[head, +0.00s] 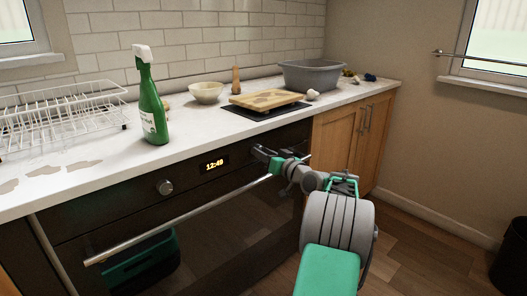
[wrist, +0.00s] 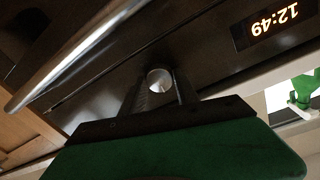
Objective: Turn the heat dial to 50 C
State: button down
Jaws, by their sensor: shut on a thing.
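The oven's black control panel (head: 125,206) carries a lit clock display (head: 215,165) reading 12:49. The display shows upside down in the wrist view (wrist: 274,25). A round silver dial (head: 165,187) sits left of the display, with nothing touching it. My gripper (head: 258,153) is at the panel right of the display. In the wrist view my gripper (wrist: 160,88) has its two fingers closed around a second round metal dial (wrist: 159,79), one on each side. Only that dial's bright end face shows. I cannot read any temperature mark or pointer.
The oven door's long handle (head: 180,220) runs below the panel. On the counter stand a green spray bottle (head: 152,105), a wire rack (head: 65,120), a bowl (head: 206,92), a wooden board (head: 266,99) and a grey basin (head: 312,75).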

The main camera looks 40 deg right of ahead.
jog(key=shift+r+m+g+p, duration=0.1)
jog(key=shift+m+g+p, duration=0.3)
jog(key=shift+m+p, duration=4.65)
jog(key=c, duration=0.9)
grip_release()
jog(key=shift+y, duration=0.3)
jog(key=s, duration=0.4)
jog(key=s+p, duration=0.1)
jog(key=s, duration=0.3)
jog(key=shift+r, duration=0.2)
